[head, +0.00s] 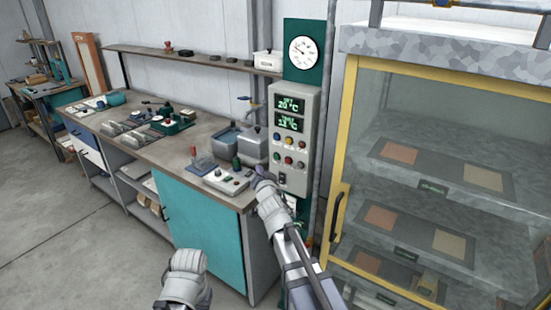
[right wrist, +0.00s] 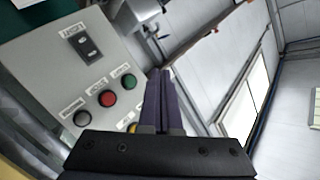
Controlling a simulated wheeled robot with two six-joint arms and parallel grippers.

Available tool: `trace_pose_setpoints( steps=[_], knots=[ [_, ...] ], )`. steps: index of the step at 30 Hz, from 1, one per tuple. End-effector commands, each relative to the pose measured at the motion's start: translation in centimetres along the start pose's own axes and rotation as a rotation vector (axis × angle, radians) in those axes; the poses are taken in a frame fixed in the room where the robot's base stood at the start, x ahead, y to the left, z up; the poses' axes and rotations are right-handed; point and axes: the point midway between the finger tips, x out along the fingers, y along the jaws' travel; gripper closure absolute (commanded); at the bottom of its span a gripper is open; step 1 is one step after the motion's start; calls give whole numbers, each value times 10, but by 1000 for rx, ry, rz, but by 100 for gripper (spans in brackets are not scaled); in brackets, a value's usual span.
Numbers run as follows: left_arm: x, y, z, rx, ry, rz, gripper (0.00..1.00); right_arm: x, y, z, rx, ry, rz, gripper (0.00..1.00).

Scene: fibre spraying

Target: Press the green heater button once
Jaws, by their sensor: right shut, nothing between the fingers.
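A grey control box (head: 283,95) is mounted on the wall right of the bench. My left gripper's fingers do not show; only my left forearm does.
The bench (head: 130,140) holds tools, trays and a white device (head: 226,181) just left of my right gripper. A glass-fronted cabinet with a yellow frame (head: 344,150) stands close on the right. The floor at lower left is clear.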

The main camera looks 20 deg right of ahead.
Motion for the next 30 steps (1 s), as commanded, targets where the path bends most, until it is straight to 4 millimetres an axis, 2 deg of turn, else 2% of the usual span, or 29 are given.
trace_pose_setpoints(
  steps=[3,12,19,30],
  knots=[
    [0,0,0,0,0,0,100,15,9,-10,2,1,3,100],
    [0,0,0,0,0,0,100,36,25,-25,2,0,2,100],
    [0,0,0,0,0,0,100,44,32,-31,1,0,1,100],
    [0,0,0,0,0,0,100,45,33,-33,0,0,0,100]
  ],
)
